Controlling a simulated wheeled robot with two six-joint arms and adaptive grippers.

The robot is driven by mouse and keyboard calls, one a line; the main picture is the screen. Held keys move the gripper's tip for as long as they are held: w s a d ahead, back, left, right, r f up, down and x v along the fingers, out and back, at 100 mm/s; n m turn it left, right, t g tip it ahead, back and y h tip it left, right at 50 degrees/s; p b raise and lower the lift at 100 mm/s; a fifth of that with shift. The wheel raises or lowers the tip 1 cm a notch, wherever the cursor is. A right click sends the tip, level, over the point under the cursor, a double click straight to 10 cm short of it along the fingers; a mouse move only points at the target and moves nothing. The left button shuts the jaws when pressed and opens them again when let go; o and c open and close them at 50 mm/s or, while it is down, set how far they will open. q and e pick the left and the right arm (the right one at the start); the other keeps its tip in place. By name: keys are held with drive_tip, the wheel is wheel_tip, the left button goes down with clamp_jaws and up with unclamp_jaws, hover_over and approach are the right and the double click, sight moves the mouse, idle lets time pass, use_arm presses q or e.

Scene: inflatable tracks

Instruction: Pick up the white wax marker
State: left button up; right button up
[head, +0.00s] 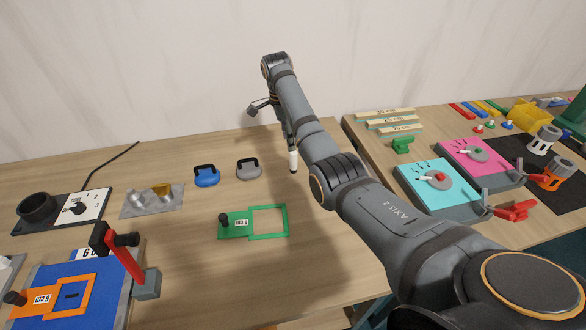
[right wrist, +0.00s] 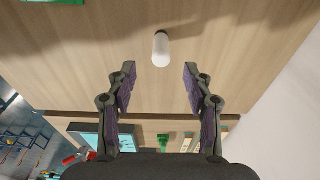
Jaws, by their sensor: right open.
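The white wax marker (head: 293,161) stands on the wooden table near its back edge. In the head view it shows just below my right gripper (head: 273,125). In the right wrist view the marker (right wrist: 161,50) is a white rounded cylinder with a dark shadow beside it. It lies just beyond and between the two spread fingertips of my right gripper (right wrist: 159,70). The right gripper is open with nothing between its fingers. My left gripper is not in view.
A blue handled block (head: 207,176) and a grey one (head: 249,169) stand left of the marker. A green frame plate (head: 240,222) lies nearer the front. A second table holds cyan (head: 428,188) and pink (head: 470,150) boards. A pale wall stands behind.

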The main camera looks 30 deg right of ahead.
sight(292, 153)
drive_tip(key=f, duration=0.3)
drive_tip(key=f+p, duration=0.1)
drive_tip(key=shift+s+d+f, duration=0.2)
drive_tip(key=shift+d+f, duration=0.05)
drive_tip(key=shift+d, duration=0.1)
drive_tip(key=shift+w+f, duration=0.1)
drive_tip(key=shift+f, duration=0.25)
drive_tip(key=shift+d+f, duration=0.15)
drive_tip(key=shift+f, duration=0.2)
drive_tip(key=f, duration=0.3)
drive_tip(key=f+p, duration=0.1)
drive_tip(key=shift+d+f, duration=0.15)
drive_tip(key=shift+d, duration=0.2)
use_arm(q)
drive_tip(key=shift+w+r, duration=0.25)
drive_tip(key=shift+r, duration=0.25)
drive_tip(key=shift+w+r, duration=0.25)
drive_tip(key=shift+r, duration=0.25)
use_arm(e)
clamp_jaws()
